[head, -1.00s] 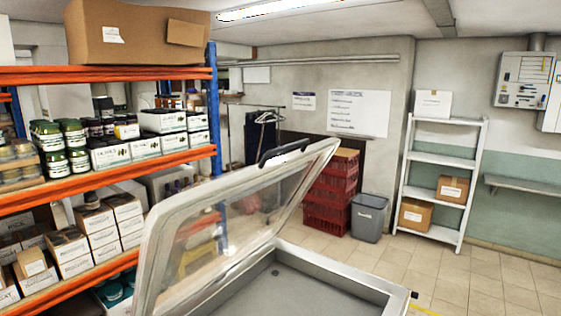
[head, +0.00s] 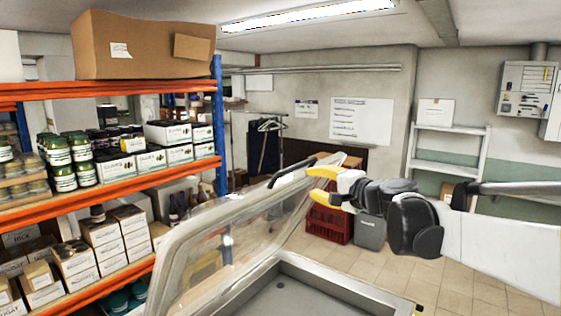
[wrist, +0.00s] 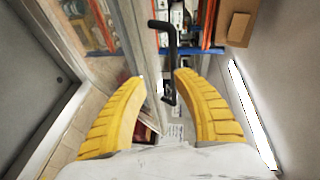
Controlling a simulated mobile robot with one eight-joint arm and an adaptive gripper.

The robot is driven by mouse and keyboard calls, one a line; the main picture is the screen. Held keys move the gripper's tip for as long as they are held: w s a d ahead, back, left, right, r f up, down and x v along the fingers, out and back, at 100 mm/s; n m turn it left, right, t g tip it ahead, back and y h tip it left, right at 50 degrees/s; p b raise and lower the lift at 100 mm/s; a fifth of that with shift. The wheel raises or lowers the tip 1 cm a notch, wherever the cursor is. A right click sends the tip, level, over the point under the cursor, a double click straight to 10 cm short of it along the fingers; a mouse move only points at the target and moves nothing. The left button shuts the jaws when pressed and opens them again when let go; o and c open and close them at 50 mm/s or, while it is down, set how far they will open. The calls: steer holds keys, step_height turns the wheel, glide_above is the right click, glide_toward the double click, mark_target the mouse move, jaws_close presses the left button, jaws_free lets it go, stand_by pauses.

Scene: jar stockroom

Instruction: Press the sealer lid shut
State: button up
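The sealer lid (head: 160,262) is a clear pane in a pale grey frame. It stands tilted open above the sealer's grey metal chamber (head: 345,288). A black bar handle (head: 292,172) sits on the lid's upper edge. My gripper (head: 318,184) has yellow fingers spread apart and empty, just right of the handle and the lid's top corner. In the wrist view the handle (wrist: 172,62) shows ahead of and between the open fingers (wrist: 160,80), apparently not gripped. The lid's pane shows at upper left there, and the chamber (wrist: 35,85) at far left.
An orange and blue rack (head: 110,182) with jars and boxes stands at left behind the lid. Red crates (head: 325,226) and a grey bin (head: 370,232) are on the floor behind my arm. A white shelf (head: 450,170) stands at the right wall. Tiled floor at right is open.

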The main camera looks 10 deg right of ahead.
mark_target(301, 166)
steer(key=shift+m+t, duration=0.7)
steer(key=shift+m, duration=0.2)
steer(key=w+p, duration=0.1)
steer(key=w, duration=0.3)
steer(key=w+p, duration=0.1)
steer(key=w, duration=0.3)
steer(key=w+a+r+p, duration=0.1)
steer(key=w, duration=0.4)
steer(key=shift+a, duration=0.1)
jaws_close()
